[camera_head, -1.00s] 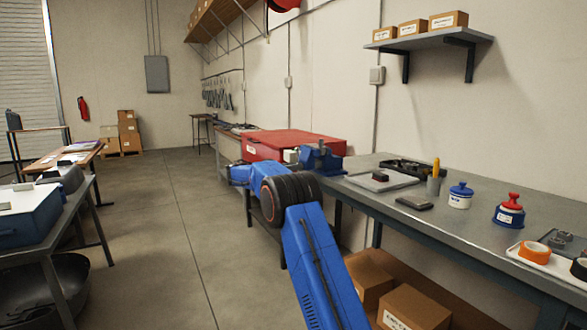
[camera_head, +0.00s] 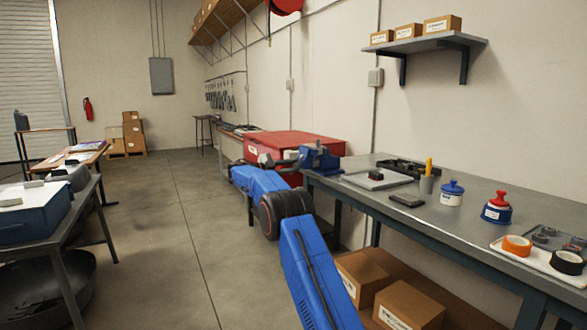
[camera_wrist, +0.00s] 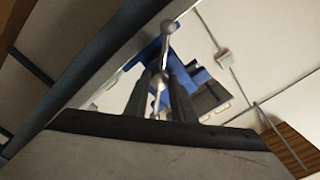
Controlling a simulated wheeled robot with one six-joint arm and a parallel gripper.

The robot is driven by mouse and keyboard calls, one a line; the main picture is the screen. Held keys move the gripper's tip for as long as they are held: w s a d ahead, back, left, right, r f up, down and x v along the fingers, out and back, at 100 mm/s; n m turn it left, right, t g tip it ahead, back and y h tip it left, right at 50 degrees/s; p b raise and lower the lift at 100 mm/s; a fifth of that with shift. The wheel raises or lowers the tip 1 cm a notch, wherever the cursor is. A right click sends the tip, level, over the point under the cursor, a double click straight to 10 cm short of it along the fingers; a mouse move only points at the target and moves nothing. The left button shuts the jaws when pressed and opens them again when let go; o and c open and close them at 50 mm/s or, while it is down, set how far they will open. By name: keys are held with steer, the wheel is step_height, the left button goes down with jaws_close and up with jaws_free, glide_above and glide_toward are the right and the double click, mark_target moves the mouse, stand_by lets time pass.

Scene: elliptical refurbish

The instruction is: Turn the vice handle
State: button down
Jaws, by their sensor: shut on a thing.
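The blue vice (camera_head: 321,159) sits at the far left end of the grey workbench (camera_head: 455,205). In the wrist view the vice (camera_wrist: 196,72) shows behind my fingers, tilted in the picture. Its grey metal handle (camera_wrist: 168,27) is a thin bar with a round knob at its end, running down between the fingers. My gripper (camera_wrist: 160,85) is shut on the handle, with one dark finger at each side of it. In the head view my gripper (camera_head: 275,161) is small, just left of the vice, and its grip is too small to make out there.
A red case (camera_head: 290,146) lies behind the vice. A grey plate (camera_head: 378,179), a blue-lidded jar (camera_head: 452,193) and tape rolls (camera_head: 517,245) lie on the bench. Cardboard boxes (camera_head: 410,306) stand on its lower shelf. The floor (camera_head: 160,240) to the left is open.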

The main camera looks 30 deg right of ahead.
steer(key=shift+m, duration=0.6)
steer(key=c, duration=1.5)
jaws_free()
steer(key=shift+d, duration=0.15)
steer(key=a, duration=1.7)
steer(key=shift+s+a, duration=0.25)
steer(key=shift+s, duration=0.05)
